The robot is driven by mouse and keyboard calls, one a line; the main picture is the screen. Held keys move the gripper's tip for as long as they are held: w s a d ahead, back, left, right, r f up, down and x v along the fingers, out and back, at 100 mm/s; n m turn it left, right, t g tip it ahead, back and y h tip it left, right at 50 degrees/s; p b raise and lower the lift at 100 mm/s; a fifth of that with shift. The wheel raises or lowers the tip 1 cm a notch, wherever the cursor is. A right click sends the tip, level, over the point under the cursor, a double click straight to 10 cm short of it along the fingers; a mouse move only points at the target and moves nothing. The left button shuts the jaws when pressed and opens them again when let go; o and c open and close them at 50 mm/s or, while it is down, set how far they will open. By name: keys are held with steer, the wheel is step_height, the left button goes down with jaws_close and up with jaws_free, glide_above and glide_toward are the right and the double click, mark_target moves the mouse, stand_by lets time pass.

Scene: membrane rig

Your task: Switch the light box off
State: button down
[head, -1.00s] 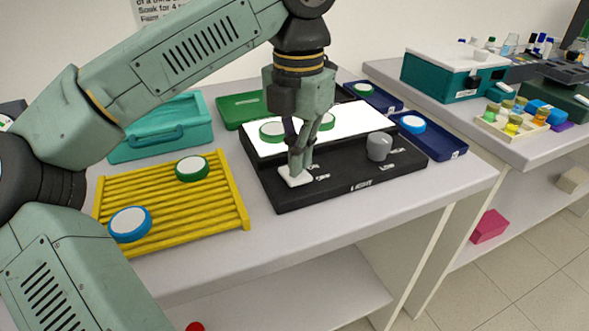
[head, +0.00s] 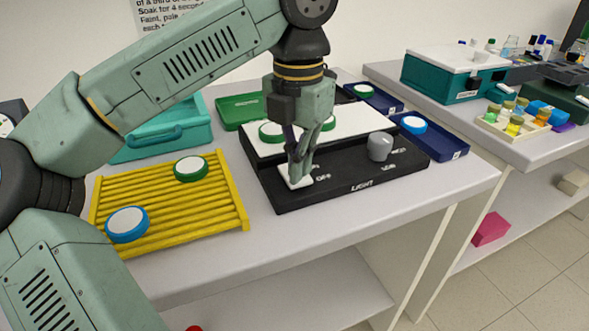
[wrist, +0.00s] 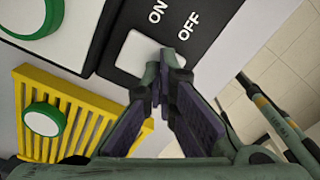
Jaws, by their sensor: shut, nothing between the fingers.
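The light box (head: 345,190) is a black unit on the bench with a white top panel (head: 365,121), which looks pale grey-white and dim. A white rocker switch (head: 289,182) sits at its front left, beside an OFF label. My gripper (head: 298,180) is shut and empty, pointing down with its fingertips at the switch. In the wrist view the fingertips (wrist: 160,88) overlap the edge of the white switch (wrist: 138,54), near the ON and OFF lettering; they seem to touch it. A grey knob (head: 379,146) stands at the right of the box.
A yellow rack (head: 218,216) with a blue-rimmed and a green-rimmed dish lies left of the box. Green-rimmed dishes rest on the panel. A teal tub (head: 190,140) is behind; a blue tray (head: 440,142) is at the right. The bench's front strip is clear.

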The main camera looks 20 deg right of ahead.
step_height(320, 180, up, 7)
steer(key=p, duration=0.5)
steer(key=shift+p, duration=0.4)
steer(key=shift+f, duration=0.15)
stand_by(0.4)
